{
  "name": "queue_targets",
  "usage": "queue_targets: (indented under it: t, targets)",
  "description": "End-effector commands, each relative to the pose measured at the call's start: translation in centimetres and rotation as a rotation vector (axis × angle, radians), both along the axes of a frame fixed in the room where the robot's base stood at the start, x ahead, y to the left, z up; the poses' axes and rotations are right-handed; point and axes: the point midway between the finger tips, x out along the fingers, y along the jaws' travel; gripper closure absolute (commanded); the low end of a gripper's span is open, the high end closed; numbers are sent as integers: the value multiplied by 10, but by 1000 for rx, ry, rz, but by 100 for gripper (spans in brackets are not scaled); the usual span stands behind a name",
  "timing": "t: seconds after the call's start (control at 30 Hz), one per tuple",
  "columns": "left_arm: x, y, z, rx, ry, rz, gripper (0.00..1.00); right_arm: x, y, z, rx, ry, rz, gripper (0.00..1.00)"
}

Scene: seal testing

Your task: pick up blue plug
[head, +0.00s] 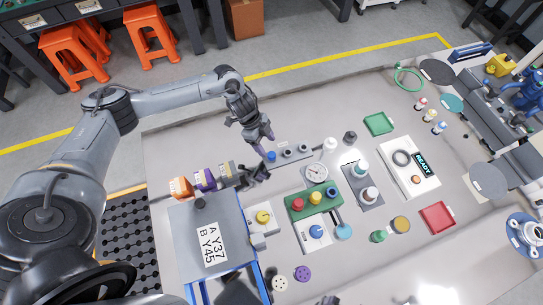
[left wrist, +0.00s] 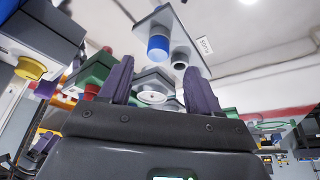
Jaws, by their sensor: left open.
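The blue plug (head: 272,156) stands at the left end of a grey holder (head: 298,152) near the table's back edge. It shows as a blue cylinder in the left wrist view (left wrist: 158,46), beside a grey socket (left wrist: 180,58). My left gripper (head: 265,141) is open and empty, close behind the plug with its fingers toward it. In the left wrist view its fingertips (left wrist: 156,68) are spread on either side of the plug's line, and the plug appears beyond them, not between them.
A green block (head: 300,213) with red, yellow and blue tops stands nearer the front. Orange (head: 180,187) and purple (head: 205,180) items stand to the left. Bare table lies behind the holder.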

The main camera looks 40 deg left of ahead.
Motion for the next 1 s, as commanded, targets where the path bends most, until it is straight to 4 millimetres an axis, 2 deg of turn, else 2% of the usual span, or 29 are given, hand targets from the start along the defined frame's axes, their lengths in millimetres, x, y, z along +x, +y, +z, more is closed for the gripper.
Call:
queue_targets:
  t: [0.17,0.5,0.8,1.0]
  targets:
    - [0,-4,-9,0,0,0,37,0,0,-2,-1,1,1,38]
    - [2,-20,-46,-1,0,1,37,0,1,-8,3,1,-2,38]
    - [2,-21,-50,0,-1,0,37,0,2,-8,8,1,-6,38]
    - [2,-21,-50,0,-1,0,68,0,2,-8,9,1,-6,38]
